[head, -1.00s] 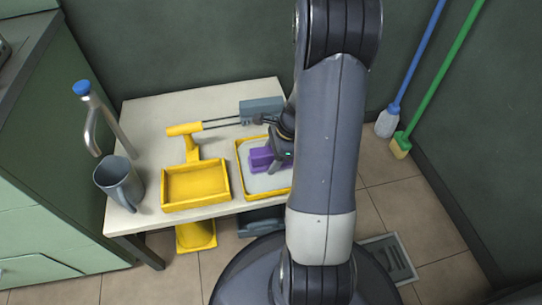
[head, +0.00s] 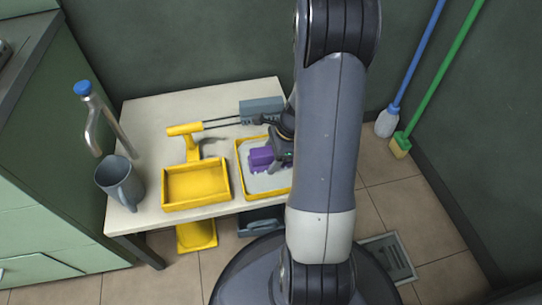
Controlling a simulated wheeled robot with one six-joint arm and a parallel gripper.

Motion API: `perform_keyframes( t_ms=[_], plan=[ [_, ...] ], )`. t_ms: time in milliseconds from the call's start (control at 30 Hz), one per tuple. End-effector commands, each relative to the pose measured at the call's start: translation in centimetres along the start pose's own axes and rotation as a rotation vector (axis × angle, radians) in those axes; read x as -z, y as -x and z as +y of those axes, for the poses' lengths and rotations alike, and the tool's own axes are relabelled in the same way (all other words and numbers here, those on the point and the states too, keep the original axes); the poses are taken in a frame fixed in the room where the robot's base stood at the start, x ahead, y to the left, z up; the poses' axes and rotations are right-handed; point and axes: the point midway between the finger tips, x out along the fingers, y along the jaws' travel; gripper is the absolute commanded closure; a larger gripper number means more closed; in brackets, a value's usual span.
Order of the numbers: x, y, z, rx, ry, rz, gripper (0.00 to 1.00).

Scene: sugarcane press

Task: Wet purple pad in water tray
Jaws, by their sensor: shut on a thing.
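The purple pad (head: 261,156) is at the yellow-rimmed tray (head: 240,170) with a pale inside, on the white table. My gripper (head: 276,158) is shut on the pad and holds it over or in the tray; the exact contact with the water cannot be told. Ripple-like purple and pale marks show around the pad's lower edge. My arm hides the right part of the tray.
A yellow empty tray (head: 197,184) stands just left. A yellow T-shaped tool (head: 190,144), a grey block (head: 261,107), a grey jug (head: 119,182) and a blue-capped metal tap (head: 92,105) are also there. A blue mop and green broom (head: 440,75) lean on the right wall.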

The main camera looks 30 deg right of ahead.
Motion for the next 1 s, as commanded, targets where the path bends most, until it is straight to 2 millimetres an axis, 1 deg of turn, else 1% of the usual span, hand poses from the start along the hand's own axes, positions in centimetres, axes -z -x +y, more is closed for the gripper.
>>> perform_keyframes(
  t_ms=[300, 433, 1000],
  plan=[
    [0.1, -0.2, 0.1, -0.002, 0.000, 0.001, 0.58],
    [-0.1, 0.1, 0.1, -0.002, 0.000, 0.001, 0.58],
    [-1.9, 4.5, 0.0, 0.000, 0.001, 0.001, 0.58]
  ],
)
